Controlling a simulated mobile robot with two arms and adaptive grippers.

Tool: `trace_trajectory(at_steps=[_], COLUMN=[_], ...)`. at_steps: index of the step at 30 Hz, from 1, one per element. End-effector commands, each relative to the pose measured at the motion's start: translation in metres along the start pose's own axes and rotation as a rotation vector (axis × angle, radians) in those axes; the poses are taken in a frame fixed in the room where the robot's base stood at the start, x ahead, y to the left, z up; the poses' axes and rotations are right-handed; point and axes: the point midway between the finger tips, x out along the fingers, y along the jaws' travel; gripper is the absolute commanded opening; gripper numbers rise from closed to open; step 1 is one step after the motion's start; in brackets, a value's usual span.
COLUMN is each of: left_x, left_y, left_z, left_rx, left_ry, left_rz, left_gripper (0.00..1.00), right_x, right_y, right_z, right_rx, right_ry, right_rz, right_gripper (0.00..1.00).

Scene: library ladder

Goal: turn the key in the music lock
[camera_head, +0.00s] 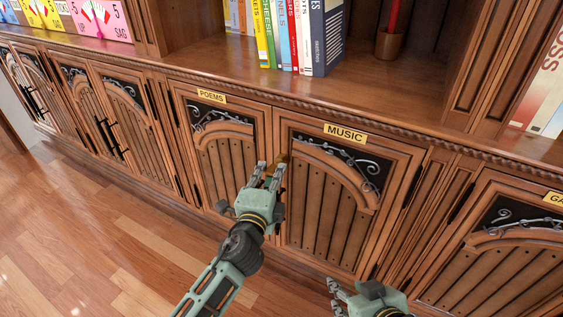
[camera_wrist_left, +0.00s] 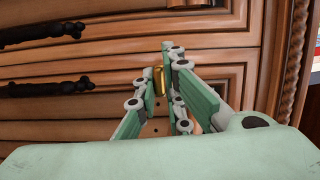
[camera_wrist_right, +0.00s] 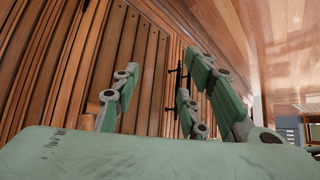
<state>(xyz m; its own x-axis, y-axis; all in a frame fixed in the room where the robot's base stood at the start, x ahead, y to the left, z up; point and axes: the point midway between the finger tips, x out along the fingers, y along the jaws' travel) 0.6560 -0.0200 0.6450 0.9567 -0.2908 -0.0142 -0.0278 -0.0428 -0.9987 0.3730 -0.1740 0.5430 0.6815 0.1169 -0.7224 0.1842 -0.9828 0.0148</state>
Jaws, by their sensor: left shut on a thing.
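The MUSIC door (camera_head: 330,200) is a closed wooden cabinet door under a yellow MUSIC label (camera_head: 345,133). My left gripper (camera_head: 271,172) is at the left edge of this door, beside the POEMS door. It is shut on a small brass key (camera_wrist_left: 158,80), which shows between its fingers in the left wrist view. The fingers hide most of the key and the lock, so I cannot tell how far the key is turned. My right gripper (camera_head: 335,295) is low in front of the MUSIC door, open and empty; its spread fingers show in the right wrist view (camera_wrist_right: 165,95).
The POEMS door (camera_head: 225,160) is closed on the left, and another closed door (camera_head: 500,265) is on the right. Books (camera_head: 290,35) and a brown cup (camera_head: 388,44) stand on the shelf above. The wooden floor (camera_head: 90,240) is clear at lower left.

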Motion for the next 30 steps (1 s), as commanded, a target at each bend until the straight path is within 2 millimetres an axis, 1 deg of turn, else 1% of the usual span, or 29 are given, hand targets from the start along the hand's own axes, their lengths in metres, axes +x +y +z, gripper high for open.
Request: trace_trajectory(at_steps=[13, 20, 29, 30], left_x=[0.0, 0.0, 0.0, 0.0], left_y=[-0.001, -0.001, -0.001, -0.001], left_z=[0.0, 0.0, 0.0, 0.0], left_rx=[0.039, 0.05, 0.05, 0.05], left_ry=[0.0, 0.0, 0.0, 0.0], left_rz=[-0.012, -0.016, -0.016, -0.016], left_gripper=[0.0, 0.0, 0.0, 0.11], right_x=[0.003, 0.003, 0.003, 0.003], right_y=[-0.001, 0.0, -0.001, -0.001], right_z=[-0.02, -0.025, -0.024, -0.024], right_rx=[-0.008, -0.015, -0.016, -0.015], right_ry=[0.083, 0.108, 0.105, 0.104], right_rz=[-0.001, -0.002, -0.003, -0.003], right_gripper=[0.4, 0.4, 0.4, 0.4])
